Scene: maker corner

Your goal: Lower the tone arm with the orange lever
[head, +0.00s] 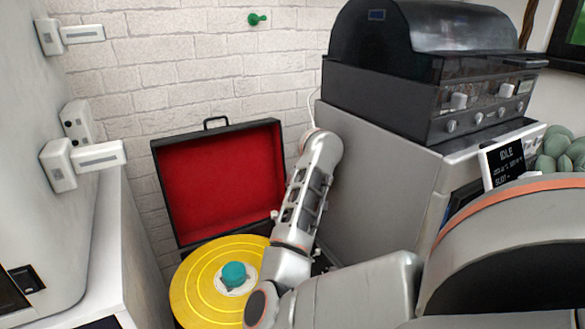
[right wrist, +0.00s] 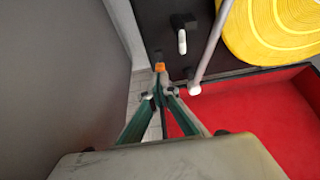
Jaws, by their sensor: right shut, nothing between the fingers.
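The orange lever (right wrist: 159,67) is a small block on the black deck of the record player, in the right wrist view. My right gripper (right wrist: 166,92) is shut and empty, its green fingers meeting at the tips just below the lever in the picture. I cannot tell whether they touch it. The silver tone arm (right wrist: 208,50) runs between the lever and the yellow record (right wrist: 270,28), beside the record's edge; its height is unclear. The record also shows in the head view (head: 195,285), where my right arm hides the lever, tone arm and gripper. My left gripper is out of view.
The player's open lid (head: 215,185) with red lining stands near the brick wall. A grey cabinet (head: 375,190) carrying a dark machine (head: 420,75) stands close to the right of my arm. A white counter (head: 85,265) borders the left. A small hooked part (right wrist: 182,40) sits near the lever.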

